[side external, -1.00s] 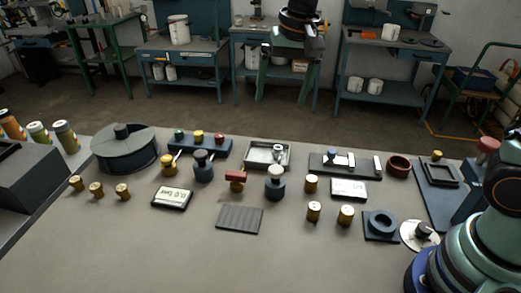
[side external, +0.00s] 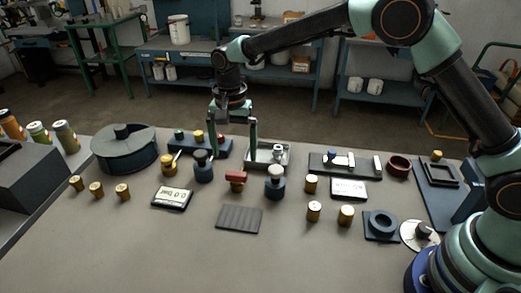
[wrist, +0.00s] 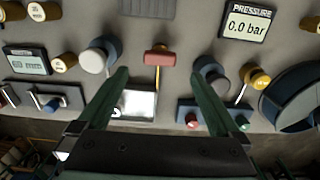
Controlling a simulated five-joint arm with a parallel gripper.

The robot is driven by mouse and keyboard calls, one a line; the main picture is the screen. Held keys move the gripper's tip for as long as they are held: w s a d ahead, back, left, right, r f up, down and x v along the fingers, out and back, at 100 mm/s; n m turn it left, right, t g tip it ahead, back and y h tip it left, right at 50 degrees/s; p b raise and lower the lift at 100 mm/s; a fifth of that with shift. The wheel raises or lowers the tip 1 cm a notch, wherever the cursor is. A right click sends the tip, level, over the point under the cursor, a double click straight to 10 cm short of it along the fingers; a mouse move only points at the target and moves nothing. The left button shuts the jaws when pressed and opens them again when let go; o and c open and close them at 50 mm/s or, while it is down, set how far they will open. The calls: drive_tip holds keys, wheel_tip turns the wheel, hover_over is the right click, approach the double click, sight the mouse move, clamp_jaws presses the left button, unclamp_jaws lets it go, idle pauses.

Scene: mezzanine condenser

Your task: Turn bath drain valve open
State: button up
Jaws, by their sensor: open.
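No label marks the bath drain valve. A small valve with a red bar handle (side external: 236,175) on a brass stem stands mid-table, its handle lying crosswise; it also shows in the wrist view (wrist: 160,57). A shallow metal tray (side external: 285,162), possibly the bath, lies behind it, partly hidden by a finger; it shows between my fingers in the wrist view (wrist: 140,98). My gripper (side external: 233,154) is open and empty, pointing down above and behind the red handle. In the wrist view its fingers (wrist: 163,68) spread either side of the handle's line, apart from it.
A white-knobbed post (side external: 275,178) and a dark-knobbed post (side external: 203,165) flank the red handle closely. A pressure display (wrist: 248,20) reads 0.0 bar. A ribbed grey plate (side external: 240,219) lies in front. A round dark vessel (side external: 125,152) stands left.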

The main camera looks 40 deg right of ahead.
sight(236, 173)
wheel_tip(236, 173, down, 7)
drive_tip(key=shift+r, duration=0.1)
idle(0.3)
drive_tip(key=c, duration=1.4)
